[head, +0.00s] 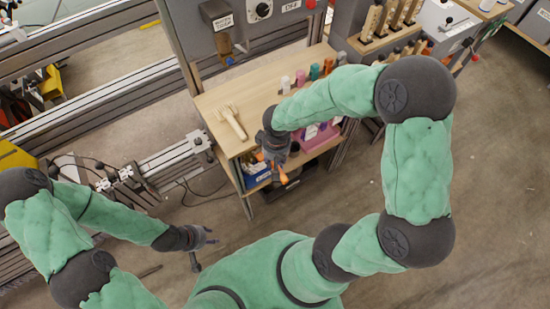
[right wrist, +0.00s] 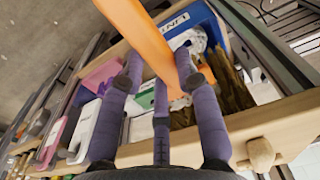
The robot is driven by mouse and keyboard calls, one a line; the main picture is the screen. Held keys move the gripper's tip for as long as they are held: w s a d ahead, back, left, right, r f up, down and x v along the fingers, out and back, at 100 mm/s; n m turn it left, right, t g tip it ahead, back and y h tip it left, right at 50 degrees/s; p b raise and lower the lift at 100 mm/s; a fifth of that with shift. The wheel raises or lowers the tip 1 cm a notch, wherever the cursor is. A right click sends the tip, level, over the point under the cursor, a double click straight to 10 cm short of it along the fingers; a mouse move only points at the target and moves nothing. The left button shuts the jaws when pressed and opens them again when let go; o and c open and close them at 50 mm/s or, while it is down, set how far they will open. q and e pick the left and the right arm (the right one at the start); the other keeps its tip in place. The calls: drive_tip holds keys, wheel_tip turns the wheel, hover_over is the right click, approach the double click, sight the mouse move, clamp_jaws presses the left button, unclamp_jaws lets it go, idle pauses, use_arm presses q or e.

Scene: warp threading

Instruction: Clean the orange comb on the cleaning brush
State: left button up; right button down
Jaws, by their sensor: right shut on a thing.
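The orange comb (right wrist: 150,40) is gripped between the purple-grey fingers of my right gripper (right wrist: 160,75), and its long body runs up out of the right wrist view. In the head view the comb (head: 282,172) shows as a small orange piece below my right gripper (head: 277,152), beside the front of the wooden bench. A pale wooden tool with prongs (head: 232,119) lies on the bench top; I cannot tell whether it is the cleaning brush. My left gripper (head: 208,238) is low at the left, away from the bench, and its finger opening is unclear.
The wooden bench (head: 215,98) has a lower shelf (right wrist: 285,118) holding a blue box (right wrist: 208,22), white items and a brown bundle (right wrist: 235,85). Several coloured bottles stand at the bench's back. Metal rails (head: 110,100) run along the left. The floor at right is clear.

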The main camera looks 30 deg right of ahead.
drive_tip(key=shift+w+f, duration=0.1)
drive_tip(key=shift+f, duration=0.3)
wheel_tip(320, 180, down, 7)
drive_tip(key=shift+r, duration=0.15)
idle(0.5)
drive_tip(key=shift+s+r+p, duration=0.2)
drive_tip(key=shift+r+p, duration=2.1)
drive_tip(key=shift+r, duration=1.15)
drive_tip(key=shift+w+r+p, duration=0.1)
drive_tip(key=shift+r+p, duration=1.05)
drive_tip(key=shift+r, duration=0.45)
